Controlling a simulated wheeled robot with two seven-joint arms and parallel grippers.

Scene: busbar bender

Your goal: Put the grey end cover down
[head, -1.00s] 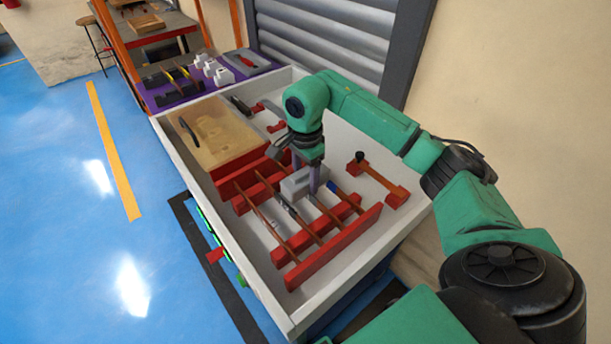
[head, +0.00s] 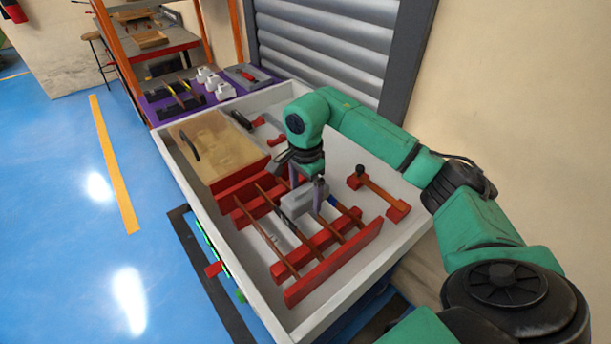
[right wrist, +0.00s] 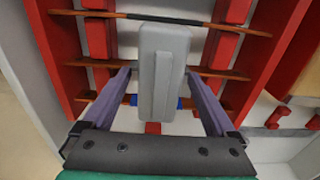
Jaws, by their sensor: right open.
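The grey end cover (head: 297,206) is a block among the red racks and thin copper-brown bars in the white-walled tray. In the right wrist view the cover (right wrist: 163,72) lies lengthwise across the bars, between my right gripper's fingers. My right gripper (head: 306,193) points down over it and is open. In the right wrist view a gap shows between each purple-grey finger and the cover, so the gripper (right wrist: 157,84) does not grip it. The underside of the cover is hidden, so I cannot tell exactly what it rests on. My left gripper is not in view.
Red racks (head: 333,263) with several bars surround the cover. A clear-lidded box (head: 212,150) stands at the tray's left, and a red stand with a black knob (head: 380,193) at the right. The tray wall (head: 197,205) edges the area. A purple bench (head: 165,112) is behind.

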